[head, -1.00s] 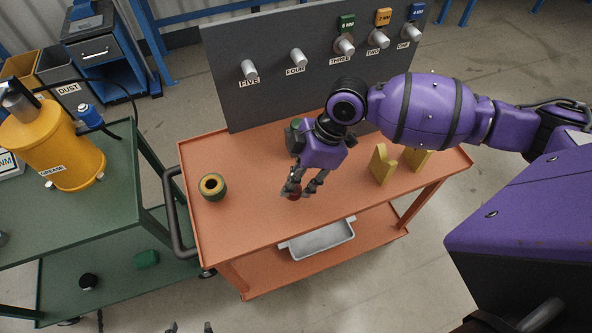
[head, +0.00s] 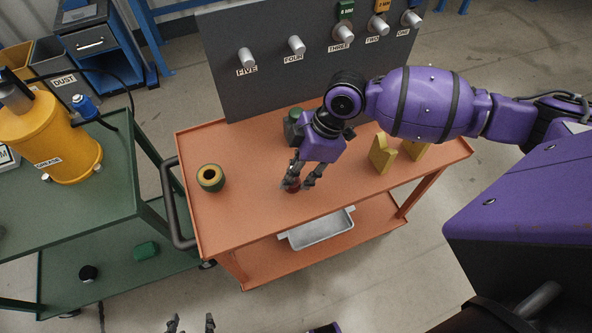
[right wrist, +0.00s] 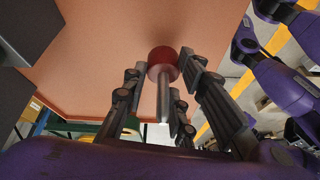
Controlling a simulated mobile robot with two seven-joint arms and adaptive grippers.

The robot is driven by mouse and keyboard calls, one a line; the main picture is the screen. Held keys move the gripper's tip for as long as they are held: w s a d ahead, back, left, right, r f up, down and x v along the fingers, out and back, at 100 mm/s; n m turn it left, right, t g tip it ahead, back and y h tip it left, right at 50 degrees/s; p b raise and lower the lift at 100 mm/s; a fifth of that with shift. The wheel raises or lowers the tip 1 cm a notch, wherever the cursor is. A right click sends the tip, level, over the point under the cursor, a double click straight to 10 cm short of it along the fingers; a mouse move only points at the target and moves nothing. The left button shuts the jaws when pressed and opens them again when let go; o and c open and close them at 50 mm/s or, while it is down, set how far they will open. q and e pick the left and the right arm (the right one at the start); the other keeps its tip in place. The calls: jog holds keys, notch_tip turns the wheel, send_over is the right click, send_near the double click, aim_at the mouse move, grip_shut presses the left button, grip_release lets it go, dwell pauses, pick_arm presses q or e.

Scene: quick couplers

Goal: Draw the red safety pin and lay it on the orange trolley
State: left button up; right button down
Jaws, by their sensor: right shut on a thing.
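The red safety pin has a red round head (right wrist: 163,60) and a grey shaft. My right gripper (head: 293,186) is shut on it over the orange trolley (head: 245,218). In the right wrist view the pin sits between the fingers (right wrist: 165,95), head toward the trolley top and shaft pointing back to the palm. I cannot tell whether the head touches the trolley top. In the head view only a bit of red shows between the fingertips. My left gripper (head: 190,324) shows only as two spread fingertips at the bottom edge, with nothing between them.
On the trolley stand a green and yellow ring (head: 210,178), a dark green object (head: 293,127) partly behind my right gripper, and yellow blocks (head: 382,155). A grey panel (head: 270,85) with numbered couplers rises at the back. A green cart (head: 105,205) stands left. The trolley's front left is clear.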

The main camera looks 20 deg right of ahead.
jog(key=shift+f, duration=0.6)
jog(key=c, duration=1.4)
grip_release()
jog(key=shift+o, duration=0.2)
jog(key=shift+d+r, duration=0.1)
jog(key=v, duration=1.1)
jog(key=shift+r, duration=0.4)
jog(key=shift+d, duration=0.1)
